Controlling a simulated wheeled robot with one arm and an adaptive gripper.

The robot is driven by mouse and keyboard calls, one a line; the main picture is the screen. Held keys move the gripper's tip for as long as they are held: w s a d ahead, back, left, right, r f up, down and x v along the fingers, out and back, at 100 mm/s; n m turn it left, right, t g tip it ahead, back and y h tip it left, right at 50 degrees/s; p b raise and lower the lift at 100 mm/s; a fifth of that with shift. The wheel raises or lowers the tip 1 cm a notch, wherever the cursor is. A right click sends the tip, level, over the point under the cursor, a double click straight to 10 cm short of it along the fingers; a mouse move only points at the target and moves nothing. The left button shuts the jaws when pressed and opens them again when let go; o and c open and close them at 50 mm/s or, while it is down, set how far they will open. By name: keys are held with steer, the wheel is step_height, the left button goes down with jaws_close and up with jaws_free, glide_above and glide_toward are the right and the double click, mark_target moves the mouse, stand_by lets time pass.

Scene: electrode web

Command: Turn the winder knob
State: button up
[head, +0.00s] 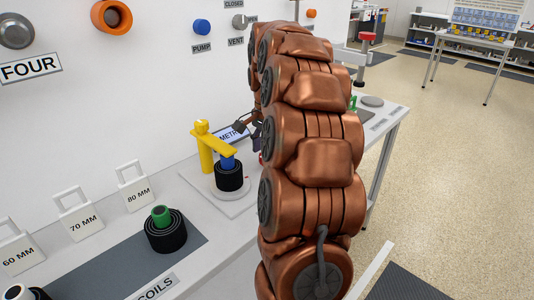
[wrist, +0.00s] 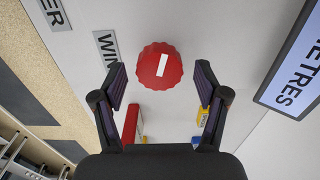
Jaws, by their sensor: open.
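The winder knob (wrist: 148,74) is red with a scalloped rim and a white bar mark, which stands nearly upright with a slight tilt in the wrist view. A partly hidden label starting "WIN" (wrist: 107,44) is beside it. My gripper (wrist: 160,76) is open and empty, its two dark fingers on either side of the knob in the picture, with visible gaps. I cannot tell how far the fingertips are above the knob. In the head view, my copper arm hides most of the gripper and the knob.
The metres display (wrist: 291,75) is close on the right in the wrist view. A yellow post with an arm (head: 205,150) stands over a dark coil (head: 229,178). Another coil with a green core (head: 166,234) sits nearer on the bench. Red, yellow and blue parts show behind my fingers.

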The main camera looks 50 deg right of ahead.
step_height(320, 180, up, 11)
stand_by(0.7)
steer(key=shift+a, duration=0.15)
stand_by(1.2)
